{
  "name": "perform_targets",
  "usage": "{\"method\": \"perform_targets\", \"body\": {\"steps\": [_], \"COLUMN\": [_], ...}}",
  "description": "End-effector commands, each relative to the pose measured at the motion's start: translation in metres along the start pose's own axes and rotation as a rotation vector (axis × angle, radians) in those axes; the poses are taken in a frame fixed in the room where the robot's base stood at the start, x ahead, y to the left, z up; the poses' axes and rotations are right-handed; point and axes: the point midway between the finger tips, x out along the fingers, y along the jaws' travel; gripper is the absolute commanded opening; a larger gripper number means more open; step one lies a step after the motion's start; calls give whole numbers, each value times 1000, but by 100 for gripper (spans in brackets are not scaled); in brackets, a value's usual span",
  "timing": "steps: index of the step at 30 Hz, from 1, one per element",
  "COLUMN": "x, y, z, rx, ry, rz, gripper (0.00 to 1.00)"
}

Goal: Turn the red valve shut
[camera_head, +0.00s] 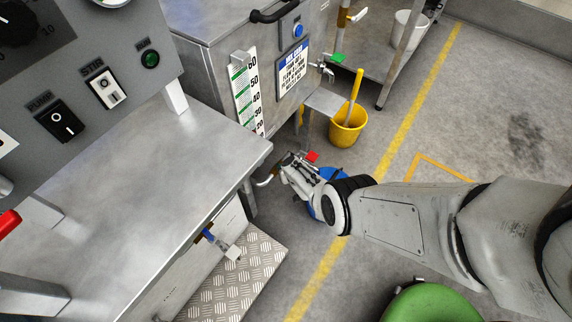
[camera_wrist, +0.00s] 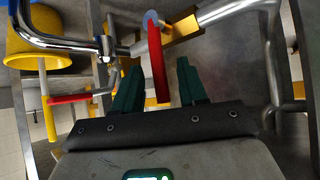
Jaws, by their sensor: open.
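A red valve lever (camera_wrist: 158,72) shows in the wrist view, hanging from a round pivot on a brass valve body (camera_wrist: 184,28) in a metal pipe. It appears roughly crosswise to the pipe in the picture. My gripper (camera_wrist: 161,70) is open, its two dark green fingers on either side of the lever with gaps showing; I cannot tell how deep the lever reaches between them. In the head view my gripper (camera_head: 287,168) is low beside the tank, and a red tab (camera_head: 312,156) shows just behind it.
A second red lever (camera_wrist: 68,99) lies left in the wrist view. A curved chrome spout (camera_wrist: 60,45) runs near a yellow bucket (camera_wrist: 48,62). The head view shows a steel table (camera_head: 190,150), a blue-handled valve (camera_head: 208,235), a tread-plate step (camera_head: 235,280) and a green round seat (camera_head: 432,303).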

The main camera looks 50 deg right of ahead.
Motion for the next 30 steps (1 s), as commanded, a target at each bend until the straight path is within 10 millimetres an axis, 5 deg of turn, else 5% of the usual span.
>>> {"method": "perform_targets", "body": {"steps": [18,30], "x": [-82,-103], "y": [0,0], "z": [-5,-1], "rx": [-3,0], "ry": [-1,1], "rz": [-1,0], "gripper": [42,42]}}
